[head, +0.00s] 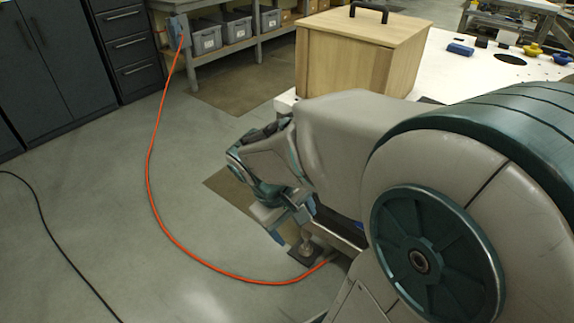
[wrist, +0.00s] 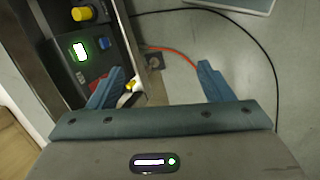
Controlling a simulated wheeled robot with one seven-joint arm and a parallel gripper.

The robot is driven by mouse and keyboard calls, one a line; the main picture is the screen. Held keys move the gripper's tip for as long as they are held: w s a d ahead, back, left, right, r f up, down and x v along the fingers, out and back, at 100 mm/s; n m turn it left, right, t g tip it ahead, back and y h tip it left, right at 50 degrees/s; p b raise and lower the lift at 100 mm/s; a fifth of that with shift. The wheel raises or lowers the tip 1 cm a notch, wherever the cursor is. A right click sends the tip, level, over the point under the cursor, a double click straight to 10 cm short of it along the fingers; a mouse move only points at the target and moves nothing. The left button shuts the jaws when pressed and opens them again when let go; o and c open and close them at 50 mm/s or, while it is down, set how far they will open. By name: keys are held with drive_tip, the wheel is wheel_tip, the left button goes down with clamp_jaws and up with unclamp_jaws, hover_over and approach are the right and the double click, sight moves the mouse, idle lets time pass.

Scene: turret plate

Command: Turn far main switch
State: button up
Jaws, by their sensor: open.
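In the wrist view a dark control panel (wrist: 97,65) runs along the left side. It carries a yellow knob (wrist: 82,14) near the top, a green-lit white switch or display (wrist: 80,50), and a blue button (wrist: 103,42). A second small yellow part (wrist: 131,85) shows beside my left finger, partly hidden by it. I cannot tell for certain which part is the far main switch. My gripper (wrist: 161,67) is open and empty, its left finger overlapping the panel's edge and its right finger over the floor. In the head view my gripper (head: 288,222) hangs low beside the table; the panel is mostly hidden by my arm.
An orange cable (head: 149,165) curves across the floor to near my gripper. Dark cabinets (head: 60,55) stand far left. The left floor is largely clear.

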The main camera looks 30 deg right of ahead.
drive_tip(key=w+d+f+n+g+h+b, duration=0.1)
drive_tip(key=w+d+f+n+h+b, duration=0.3)
drive_tip(key=d+f, duration=0.25)
drive_tip(key=w+d+f+n+h+b, duration=0.3)
drive_tip(key=w+d+f+h+b, duration=0.15)
drive_tip(key=f, duration=0.35)
drive_tip(key=w+d+f+n+t+h+b, duration=0.2)
drive_tip(key=w+f+n+t+h+b, duration=0.2)
drive_tip(key=w+f+n+t+b, duration=0.6)
drive_tip(key=w+d+f, duration=0.1)
drive_tip(key=w+d, duration=0.2)
drive_tip(key=d, duration=0.3)
drive_tip(key=w+d+f+n+g+p, duration=0.1)
drive_tip(key=w+d+f, duration=0.1)
drive_tip(key=d, duration=0.4)
drive_tip(key=shift+w+d+n+g+p, duration=0.3)
drive_tip(key=shift+w+d, duration=0.05)
drive_tip(key=shift+w, duration=0.45)
drive_tip(key=c, duration=1)
